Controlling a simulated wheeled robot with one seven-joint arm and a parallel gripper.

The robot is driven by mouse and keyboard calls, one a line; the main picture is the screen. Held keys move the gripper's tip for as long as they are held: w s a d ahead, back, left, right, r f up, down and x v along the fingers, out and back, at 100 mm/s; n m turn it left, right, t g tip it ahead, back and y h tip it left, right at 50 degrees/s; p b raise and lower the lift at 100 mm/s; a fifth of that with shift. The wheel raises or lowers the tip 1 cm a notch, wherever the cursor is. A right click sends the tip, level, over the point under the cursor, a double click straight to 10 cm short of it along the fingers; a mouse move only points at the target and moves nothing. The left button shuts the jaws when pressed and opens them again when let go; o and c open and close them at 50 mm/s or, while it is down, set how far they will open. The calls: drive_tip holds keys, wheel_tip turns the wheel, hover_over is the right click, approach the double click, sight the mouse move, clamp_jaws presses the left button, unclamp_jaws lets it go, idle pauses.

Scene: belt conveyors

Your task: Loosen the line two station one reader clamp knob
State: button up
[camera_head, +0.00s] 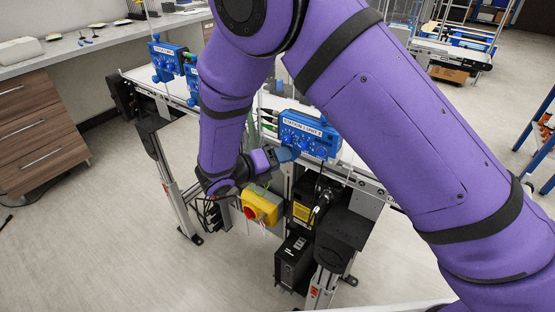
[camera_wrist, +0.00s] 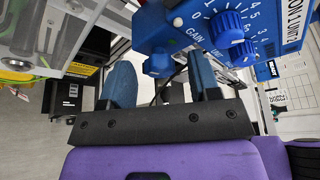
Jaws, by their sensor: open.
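A blue reader box (camera_head: 308,132) with a white label and several blue dials is fixed at the conveyor's near side in the head view; I cannot read its label surely. The box (camera_wrist: 196,25) fills the upper right of the wrist view, with numbered dials, one marked GAIN. A blue knob (camera_wrist: 158,65) sticks out at its lower left corner, likely the clamp knob. My gripper (camera_wrist: 162,82) is open, its blue fingers apart on either side of the knob in the picture; I see no contact. In the head view my gripper (camera_head: 284,155) is beside the box's lower left.
A yellow box with a red button (camera_head: 262,206) hangs below my gripper. The conveyor's side rail (camera_head: 360,184) and black motor parts (camera_head: 292,262) are close by. Another blue reader (camera_head: 168,58) stands farther left. A counter with drawers (camera_head: 38,125) is at far left.

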drive_tip(key=v, duration=1)
drive_tip(key=shift+s+a, duration=0.25)
drive_tip(key=shift+a, duration=0.05)
